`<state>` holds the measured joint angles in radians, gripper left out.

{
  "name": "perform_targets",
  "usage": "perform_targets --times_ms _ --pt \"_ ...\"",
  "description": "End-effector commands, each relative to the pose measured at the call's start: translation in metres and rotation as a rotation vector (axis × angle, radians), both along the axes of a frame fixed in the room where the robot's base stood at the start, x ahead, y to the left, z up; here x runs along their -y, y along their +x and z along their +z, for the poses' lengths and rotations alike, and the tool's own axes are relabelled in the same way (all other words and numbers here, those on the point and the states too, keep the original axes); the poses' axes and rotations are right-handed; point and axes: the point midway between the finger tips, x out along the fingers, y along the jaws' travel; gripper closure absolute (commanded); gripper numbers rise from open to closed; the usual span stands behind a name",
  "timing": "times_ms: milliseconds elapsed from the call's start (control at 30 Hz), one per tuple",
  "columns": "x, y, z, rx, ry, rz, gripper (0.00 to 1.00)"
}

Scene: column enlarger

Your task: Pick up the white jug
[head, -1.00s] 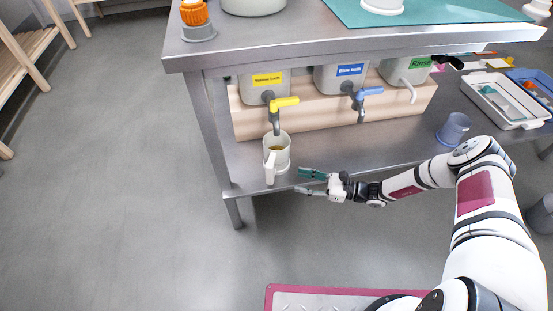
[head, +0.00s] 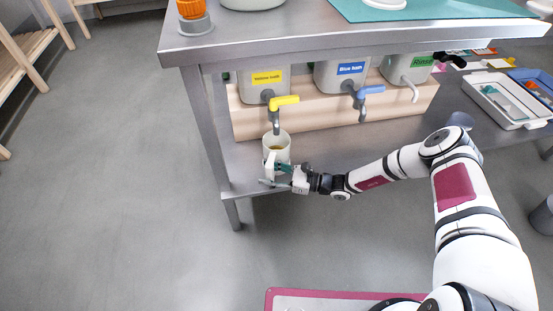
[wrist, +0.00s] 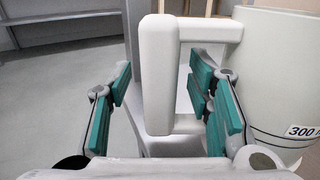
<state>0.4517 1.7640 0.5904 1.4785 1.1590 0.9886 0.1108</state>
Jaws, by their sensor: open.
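The white jug (head: 277,147) stands upright on the lower shelf under the yellow tap, with some yellowish liquid visible inside. Its handle points toward the front edge of the shelf. My gripper (head: 277,173) is at the handle, in front of the jug. In the wrist view, my gripper (wrist: 165,105) is open, with its green-padded fingers on either side of the white handle (wrist: 157,75). The right finger reaches into the gap between handle and jug body (wrist: 275,70). I see a gap left of the handle; contact on the right cannot be told.
Tanks labelled yellow (head: 264,83), blue (head: 341,75) and Rinse (head: 405,68) sit on a wooden stand (head: 310,117) behind the jug. The yellow tap (head: 284,101) hangs close above it. The upper worktop (head: 300,40) overhangs. A white tray (head: 500,100) lies at right.

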Motion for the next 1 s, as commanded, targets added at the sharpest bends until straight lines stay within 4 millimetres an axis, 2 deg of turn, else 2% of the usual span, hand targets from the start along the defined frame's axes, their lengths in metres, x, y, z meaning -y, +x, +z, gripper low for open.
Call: perform_targets --times_ms 167,200,400,1000 --pt "-0.0004 0.0003 0.0002 0.0 0.0 -0.001 0.53" --pt "-0.0003 0.0002 0.0002 0.0 -0.001 -0.001 0.58" --pt "-0.0001 0.0002 0.0001 0.0 -0.001 -0.001 1.0" --pt "0.0005 0.0009 0.0032 0.002 0.001 0.0 1.0"
